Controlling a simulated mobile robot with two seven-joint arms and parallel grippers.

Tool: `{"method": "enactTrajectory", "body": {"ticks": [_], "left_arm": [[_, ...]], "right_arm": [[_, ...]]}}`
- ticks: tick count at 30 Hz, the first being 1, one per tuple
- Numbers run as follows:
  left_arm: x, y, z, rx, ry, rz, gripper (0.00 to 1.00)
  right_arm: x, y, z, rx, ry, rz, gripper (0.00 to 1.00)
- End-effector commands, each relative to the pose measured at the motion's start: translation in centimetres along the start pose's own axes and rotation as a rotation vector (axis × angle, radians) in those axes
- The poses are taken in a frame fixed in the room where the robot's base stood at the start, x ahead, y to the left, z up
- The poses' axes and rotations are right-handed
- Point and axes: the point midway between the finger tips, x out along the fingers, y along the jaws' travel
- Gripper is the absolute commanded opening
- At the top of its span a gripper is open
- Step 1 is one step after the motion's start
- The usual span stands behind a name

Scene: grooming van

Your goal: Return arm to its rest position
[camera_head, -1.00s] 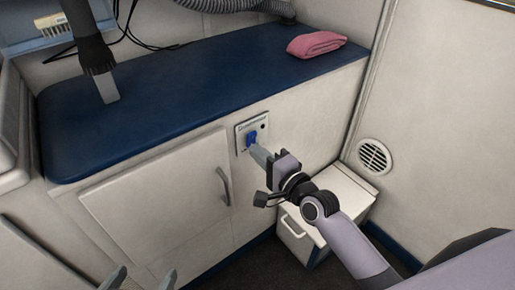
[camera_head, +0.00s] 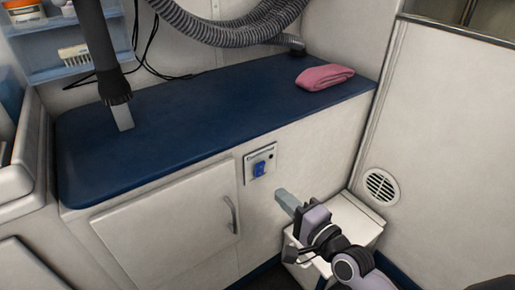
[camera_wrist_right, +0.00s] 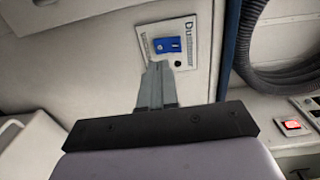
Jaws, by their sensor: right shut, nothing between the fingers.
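My right gripper (camera_head: 281,196) is shut and empty in the head view, in front of the cabinet, to the lower right of the switch plate. It also shows in the right wrist view (camera_wrist_right: 157,68), with its fingers together. The blue switch (camera_head: 260,168) sits on a pale plate on the cabinet front. In the right wrist view the blue switch (camera_wrist_right: 168,45) lies just beyond the fingertips, and a gap shows between gripper and switch in the head view.
A blue padded bench top (camera_head: 190,115) carries a folded pink towel (camera_head: 324,77). A white drawer unit (camera_head: 350,225) stands close to my right arm. A red-lit switch (camera_wrist_right: 292,124) shows at the right.

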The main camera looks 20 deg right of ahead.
Motion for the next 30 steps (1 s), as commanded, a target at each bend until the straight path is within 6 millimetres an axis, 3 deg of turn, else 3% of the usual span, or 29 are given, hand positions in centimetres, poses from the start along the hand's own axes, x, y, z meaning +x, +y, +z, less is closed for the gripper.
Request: {"method": "enactTrajectory", "body": {"ticks": [4,8,15,23,24,30], "left_arm": [[-0.1,0.1,0.0,-0.005,-0.002,0.0,1.0],[-0.1,0.1,-0.1,-0.005,0.0,0.0,1.0],[-0.1,0.1,-0.1,-0.004,0.001,0.001,1.0],[0.0,0.1,-0.1,-0.004,0.002,0.001,1.0],[-1.2,-0.1,-1.9,-0.006,-0.006,-0.006,1.0],[-3.3,-1.0,-4.2,-0.017,-0.039,-0.031,1.0]], "right_arm": [[-0.3,0.2,0.3,-0.03,-0.005,0.01,0.0],[-1.6,1.4,2.0,-0.209,-0.034,0.061,0.0],[-6.7,4.5,6.1,-0.841,-0.163,0.222,0.0],[-13.0,6.6,8.1,-1.532,-0.374,0.385,0.0],[-12.8,4.4,7.7,-1.52,-0.366,0.389,0.0],[-13.5,1.4,6.8,-1.503,-0.367,0.432,0.0]]}}
